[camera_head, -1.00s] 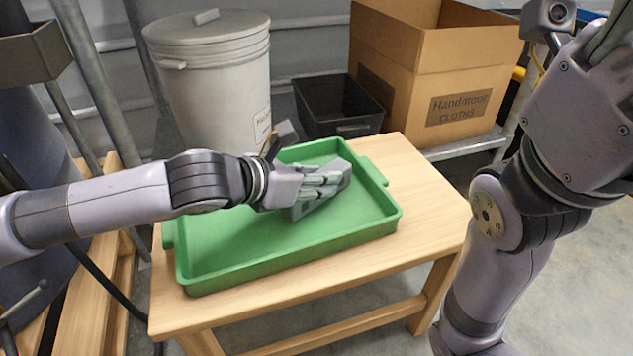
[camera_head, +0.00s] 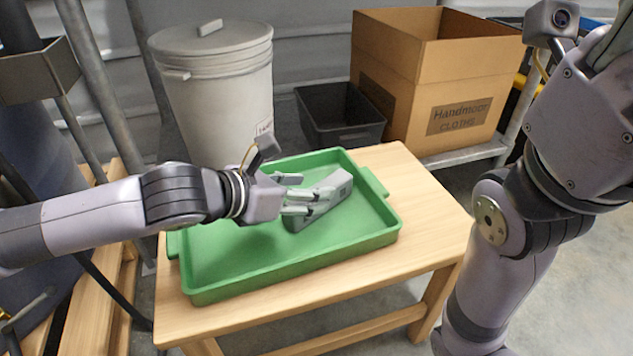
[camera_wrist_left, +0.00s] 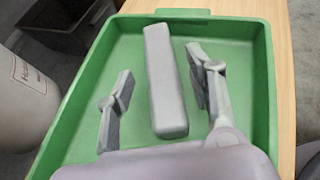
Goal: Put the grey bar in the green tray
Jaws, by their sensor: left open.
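The grey bar (camera_head: 330,193) lies in the green tray (camera_head: 300,267), toward its right back part in the head view. In the left wrist view the bar (camera_wrist_left: 164,80) rests on the floor of the tray (camera_wrist_left: 262,90). My left gripper (camera_head: 305,195) is inside the tray area, at the left end of the bar. Its fingers are open, one on each side of the bar's near end in the wrist view (camera_wrist_left: 160,90), with gaps on both sides.
The tray stands on a wooden table (camera_head: 432,195). Behind it are a grey lidded bin (camera_head: 215,95), a black crate (camera_head: 345,135) and a cardboard box (camera_head: 465,75) of cloths. Table surface is free to the tray's right.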

